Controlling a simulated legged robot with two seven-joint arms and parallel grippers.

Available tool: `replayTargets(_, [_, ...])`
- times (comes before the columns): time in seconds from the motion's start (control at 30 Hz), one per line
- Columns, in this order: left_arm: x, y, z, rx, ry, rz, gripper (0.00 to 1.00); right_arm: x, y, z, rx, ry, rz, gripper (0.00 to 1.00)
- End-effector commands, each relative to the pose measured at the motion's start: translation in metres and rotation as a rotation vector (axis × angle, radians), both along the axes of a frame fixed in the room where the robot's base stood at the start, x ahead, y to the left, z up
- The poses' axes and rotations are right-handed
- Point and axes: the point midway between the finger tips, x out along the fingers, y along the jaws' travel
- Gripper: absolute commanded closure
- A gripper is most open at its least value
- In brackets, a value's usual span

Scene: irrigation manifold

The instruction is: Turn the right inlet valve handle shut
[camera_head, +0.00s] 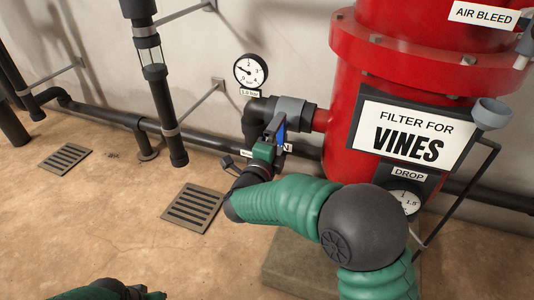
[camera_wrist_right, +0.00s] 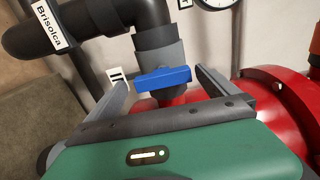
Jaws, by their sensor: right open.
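The blue valve handle (camera_wrist_right: 163,78) sits on a grey valve body (camera_wrist_right: 158,45) joined to a dark pipe elbow. In the wrist view it lies crosswise between the two fingers of my open right gripper (camera_wrist_right: 160,82), with visible gaps on both sides. In the head view the handle (camera_head: 280,132) shows partly behind my right gripper (camera_head: 275,135), in front of the red filter's inlet. Part of my left arm, with what may be its gripper (camera_head: 140,291), shows at the bottom left edge; its fingers are not clear.
The red filter tank (camera_head: 345,110) with a "FILTER FOR VINES" sign (camera_head: 412,132) stands right of the valve. A pressure gauge (camera_head: 250,71) is above it. Dark pipes (camera_head: 100,122) run along the wall. A floor grate (camera_head: 193,204) lies below; open floor is at left.

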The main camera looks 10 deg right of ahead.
Motion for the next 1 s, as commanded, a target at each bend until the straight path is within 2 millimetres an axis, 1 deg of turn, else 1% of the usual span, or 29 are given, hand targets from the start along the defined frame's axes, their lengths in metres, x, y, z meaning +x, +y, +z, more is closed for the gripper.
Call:
replayTargets(0.03, [0.0,0.0,0.011,0.0,0.0,0.0,0.64,-0.011,0.01,0.006,-0.001,0.003,0.007,0.02])
replayTargets(0.2, [0.0,0.0,0.03,0.0,0.0,0.0,0.64,-0.053,0.038,0.006,-0.002,0.004,0.007,0.02])
replayTargets(0.4, [0.0,0.0,0.046,0.0,0.0,0.0,0.64,-0.097,0.068,0.003,-0.001,0.004,0.006,0.02])
replayTargets(0.5, [0.0,0.0,0.049,0.0,0.0,0.0,0.64,-0.111,0.077,0.001,0.001,0.004,0.005,0.02])
replayTargets(0.67, [0.0,0.0,0.05,0.0,0.0,0.0,0.64,-0.12,0.082,-0.001,0.0,0.004,0.002,0.02])
replayTargets(1.0, [0.0,0.0,0.049,0.0,0.0,0.0,0.64,-0.12,0.082,-0.001,0.0,0.002,0.001,0.02])
